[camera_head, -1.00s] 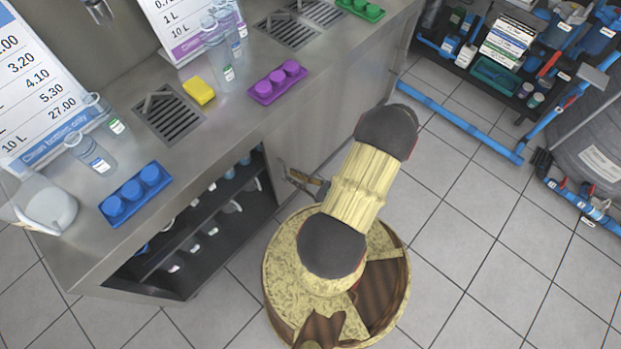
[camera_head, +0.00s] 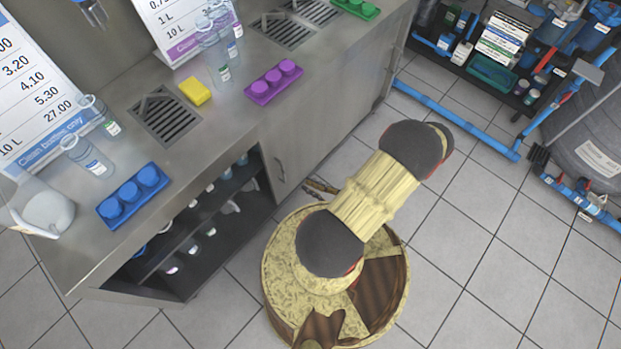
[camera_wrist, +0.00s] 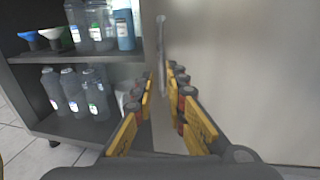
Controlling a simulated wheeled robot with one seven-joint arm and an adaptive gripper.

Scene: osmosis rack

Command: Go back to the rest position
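My gripper (camera_wrist: 162,98) is open in the wrist view, with yellow pads on both sides and nothing held between them. A vertical metal door handle (camera_wrist: 162,55) stands ahead of the gap between the fingers, apart from them as far as I can tell. In the head view, the tip of my gripper (camera_head: 320,187) shows small beside my arm, to the right of the door handle (camera_head: 281,169). My arm hides the rest of it. The cabinet door (camera_head: 310,130) looks flush with the counter front.
Open shelves (camera_wrist: 85,128) with bottles and funnels lie left of the handle. The counter (camera_head: 222,115) above carries a blue block (camera_head: 134,196), a purple block (camera_head: 273,82), a yellow sponge (camera_head: 195,91) and bottles. Tiled floor (camera_head: 470,230) is free at the right; blue pipes (camera_head: 460,122) lie beyond.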

